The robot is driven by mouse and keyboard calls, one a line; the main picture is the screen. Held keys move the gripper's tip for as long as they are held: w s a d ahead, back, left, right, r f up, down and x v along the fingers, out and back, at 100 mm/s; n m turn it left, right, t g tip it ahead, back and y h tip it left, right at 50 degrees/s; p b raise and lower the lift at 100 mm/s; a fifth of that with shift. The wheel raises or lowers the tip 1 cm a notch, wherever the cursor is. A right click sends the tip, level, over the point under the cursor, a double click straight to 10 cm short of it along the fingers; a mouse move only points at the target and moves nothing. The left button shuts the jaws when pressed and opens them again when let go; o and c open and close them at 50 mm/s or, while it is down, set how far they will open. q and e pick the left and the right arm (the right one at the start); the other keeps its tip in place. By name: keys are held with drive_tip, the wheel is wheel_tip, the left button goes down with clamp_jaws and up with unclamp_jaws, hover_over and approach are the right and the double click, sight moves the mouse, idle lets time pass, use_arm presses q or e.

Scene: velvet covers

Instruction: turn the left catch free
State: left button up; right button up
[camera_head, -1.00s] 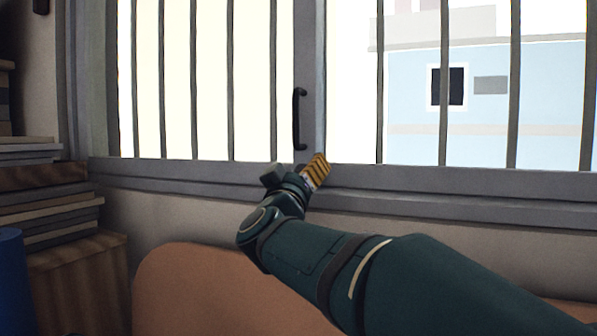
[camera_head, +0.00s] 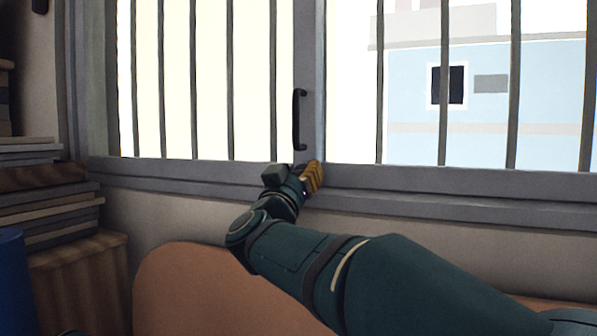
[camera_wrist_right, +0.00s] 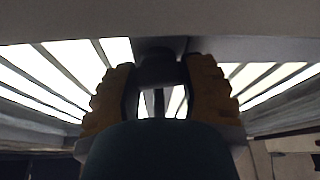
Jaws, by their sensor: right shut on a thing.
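My right gripper (camera_head: 312,176) is at the lower window frame, just below the black upright handle. In the right wrist view its two yellow ribbed fingers (camera_wrist_right: 160,98) are shut on a dark catch (camera_wrist_right: 157,66), which sits between them against the frame. In the head view the gripper hides most of the catch, so its angle cannot be read there. My left gripper is not in view.
The black handle (camera_head: 298,120) stands upright on the window's middle post. Dark vertical bars (camera_head: 231,80) cross the panes. Stacked books (camera_head: 50,215) and a blue object (camera_head: 12,275) stand at the left. A rounded brown seat back (camera_head: 180,290) lies below my right arm.

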drive_tip(key=shift+r+m+g+h, duration=0.1)
drive_tip(key=shift+m+g+h, duration=0.2)
drive_tip(key=shift+m+h, duration=0.95)
drive_tip(key=shift+m+y, duration=0.35)
drive_tip(key=o, duration=1.2)
drive_tip(key=v, duration=1.2)
